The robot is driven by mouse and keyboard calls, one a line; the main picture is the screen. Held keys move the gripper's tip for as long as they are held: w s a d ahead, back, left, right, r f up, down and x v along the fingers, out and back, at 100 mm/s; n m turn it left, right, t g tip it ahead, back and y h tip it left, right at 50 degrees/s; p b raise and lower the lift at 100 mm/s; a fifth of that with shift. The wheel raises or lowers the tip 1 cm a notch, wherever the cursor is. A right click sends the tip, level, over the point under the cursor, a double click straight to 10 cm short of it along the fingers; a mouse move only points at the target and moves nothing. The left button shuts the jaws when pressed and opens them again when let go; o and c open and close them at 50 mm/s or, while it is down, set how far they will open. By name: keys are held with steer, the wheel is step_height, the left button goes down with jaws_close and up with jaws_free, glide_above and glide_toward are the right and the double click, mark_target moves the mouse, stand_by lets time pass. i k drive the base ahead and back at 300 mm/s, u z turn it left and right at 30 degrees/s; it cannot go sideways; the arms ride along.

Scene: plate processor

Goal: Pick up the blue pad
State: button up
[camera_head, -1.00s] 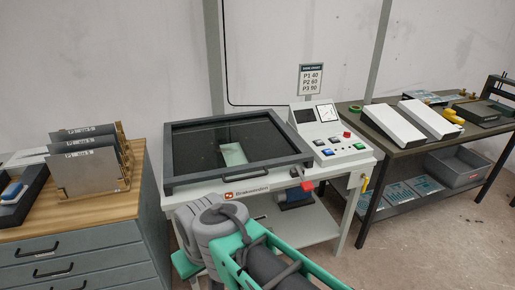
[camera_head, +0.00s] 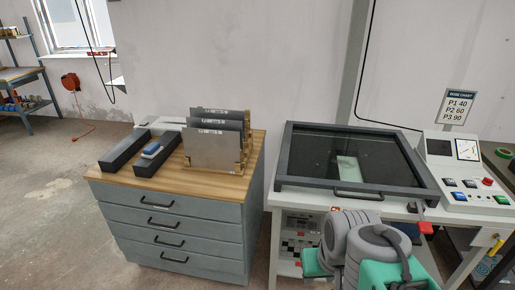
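The blue pad (camera_head: 152,149) is small and lies near the left end of the wooden top of the drawer cabinet. It sits between two dark bars (camera_head: 125,152) of what looks like a tray or frame. My arm shows at the lower right, in front of the machine, well to the right of the pad. My gripper's fingertips are not in the picture.
Metal plates (camera_head: 212,148) stand upright in a wooden rack right of the pad. The grey drawer cabinet (camera_head: 190,222) has handles on its front. The machine with a glass lid (camera_head: 300,160) stands to its right. Open floor (camera_head: 50,190) lies to the left.

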mark_target(150, 151)
steer(key=u, duration=0.6)
steer(key=i, duration=0.6)
steer(key=u, duration=1.3)
steer(key=i, duration=2.1)
steer(key=z, duration=0.55)
